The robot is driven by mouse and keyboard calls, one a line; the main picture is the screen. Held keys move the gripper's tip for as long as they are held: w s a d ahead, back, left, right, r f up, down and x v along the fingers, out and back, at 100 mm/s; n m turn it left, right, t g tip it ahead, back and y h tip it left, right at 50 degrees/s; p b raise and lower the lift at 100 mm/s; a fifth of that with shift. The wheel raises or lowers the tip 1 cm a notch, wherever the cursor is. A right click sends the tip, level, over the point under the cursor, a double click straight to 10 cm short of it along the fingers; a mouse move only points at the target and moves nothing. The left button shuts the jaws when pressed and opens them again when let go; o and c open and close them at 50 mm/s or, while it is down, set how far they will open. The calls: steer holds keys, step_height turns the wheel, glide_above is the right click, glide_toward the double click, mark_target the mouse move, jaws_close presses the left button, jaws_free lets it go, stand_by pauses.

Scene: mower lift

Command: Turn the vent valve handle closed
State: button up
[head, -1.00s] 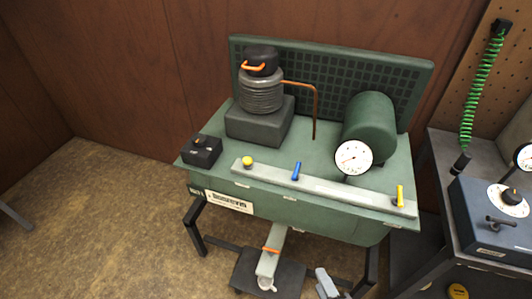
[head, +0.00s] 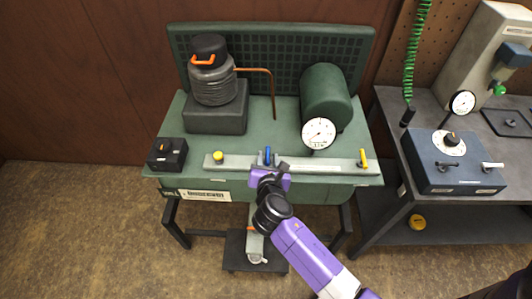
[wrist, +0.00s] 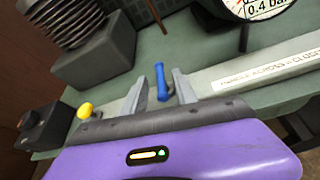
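A pale manifold bar (head: 235,160) runs along the front of the green machine top. A blue handle (head: 267,154) stands at its middle and also shows in the wrist view (wrist: 161,80). In the wrist view it points away from me, across the bar. A yellow knob (head: 218,156) is at the bar's left and a yellow lever (head: 363,158) at its right. No readable tag tells me which is the vent valve. My gripper (head: 272,167) is open at the blue handle, one finger on each side. I see gaps; contact is unclear.
A dial gauge (head: 318,133) on a green tank (head: 326,97) sits behind the bar. A ribbed cylinder (head: 212,82) and a black box (head: 168,154) stand left. A bar label (wrist: 268,68) reads roughly "handle across = closed". A side bench (head: 440,112) stands right.

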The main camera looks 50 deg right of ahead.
steer(key=shift+x, duration=1.4)
jaws_close()
